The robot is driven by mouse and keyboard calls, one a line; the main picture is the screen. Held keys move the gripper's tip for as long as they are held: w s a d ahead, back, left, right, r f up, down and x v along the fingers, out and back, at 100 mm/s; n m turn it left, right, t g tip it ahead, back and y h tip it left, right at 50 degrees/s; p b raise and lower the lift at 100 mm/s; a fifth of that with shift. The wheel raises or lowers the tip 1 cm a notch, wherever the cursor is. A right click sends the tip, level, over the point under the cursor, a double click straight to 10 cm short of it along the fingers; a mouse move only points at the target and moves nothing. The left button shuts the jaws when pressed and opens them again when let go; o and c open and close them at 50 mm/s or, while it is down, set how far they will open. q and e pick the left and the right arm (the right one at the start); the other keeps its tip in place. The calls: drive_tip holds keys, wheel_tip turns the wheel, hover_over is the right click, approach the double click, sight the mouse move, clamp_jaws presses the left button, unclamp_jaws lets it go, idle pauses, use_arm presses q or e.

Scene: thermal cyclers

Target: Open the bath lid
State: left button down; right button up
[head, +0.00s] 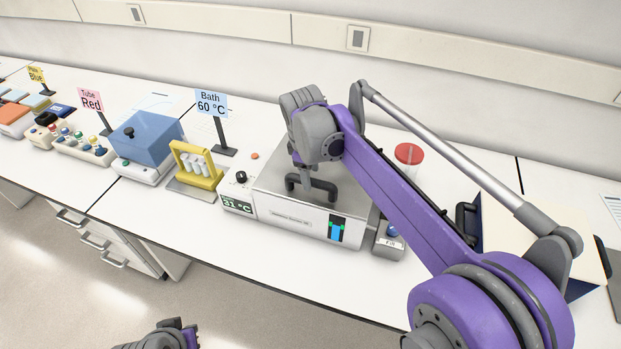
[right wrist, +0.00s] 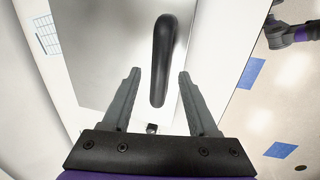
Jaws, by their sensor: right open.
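The water bath (head: 303,218) is a pale box on the bench with a small green display reading 31 °C at its left. Its flat metal lid (head: 345,195) is down and has a dark bar handle (head: 328,189). In the right wrist view the handle (right wrist: 165,60) lies ahead, its near end between the finger lines. My right gripper (head: 304,180) is over the lid, by the left part of the handle. The right wrist view shows its two fingers (right wrist: 158,73) apart, with no visible grip on the handle. Part of my left arm shows at the bottom edge; its fingers are unclear.
A "Bath 60 °C" sign (head: 211,104) stands behind the bath. A yellow tube rack (head: 196,166) and a blue-lidded box (head: 145,137) are to the left. A red-capped jar (head: 408,155) stands behind right, and a small grey device (head: 389,243) sits by the bath's right side.

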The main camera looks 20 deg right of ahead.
drive_tip(key=shift+w+d+f, duration=0.1)
drive_tip(key=shift+w+f, duration=0.1)
drive_tip(key=shift+f, duration=0.9)
clamp_jaws()
idle(0.7)
